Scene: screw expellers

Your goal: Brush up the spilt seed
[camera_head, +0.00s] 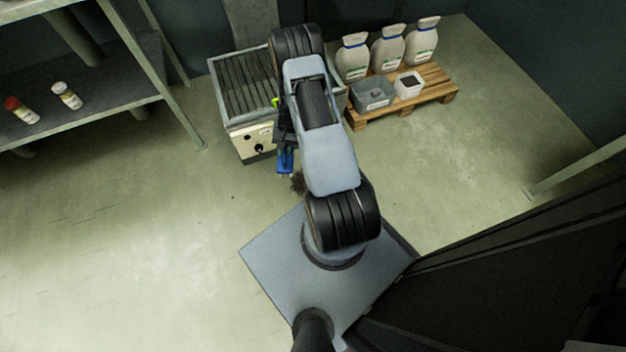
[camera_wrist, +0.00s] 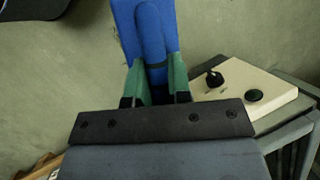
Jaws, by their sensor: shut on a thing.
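My gripper (camera_wrist: 155,88) is shut on a blue brush (camera_wrist: 150,30), whose handle stands between the green finger pads in the wrist view. In the head view the blue brush (camera_head: 285,162) hangs beside the front of the machine, left of my arm. A dark patch of spilt seed (camera_head: 298,183) lies on the floor just below and right of the brush, partly hidden by my arm. I cannot tell whether the brush touches the floor. The gripper's fingers are mostly hidden in the head view.
A machine with a slatted top (camera_head: 243,85) and a cream control panel (camera_head: 255,141) stands behind the brush. A wooden pallet (camera_head: 435,86) at the back right holds white sacks (camera_head: 388,50), a grey bin (camera_head: 373,93) and a white tub (camera_head: 409,84). Shelves (camera_head: 90,95) stand left. Floor at left is clear.

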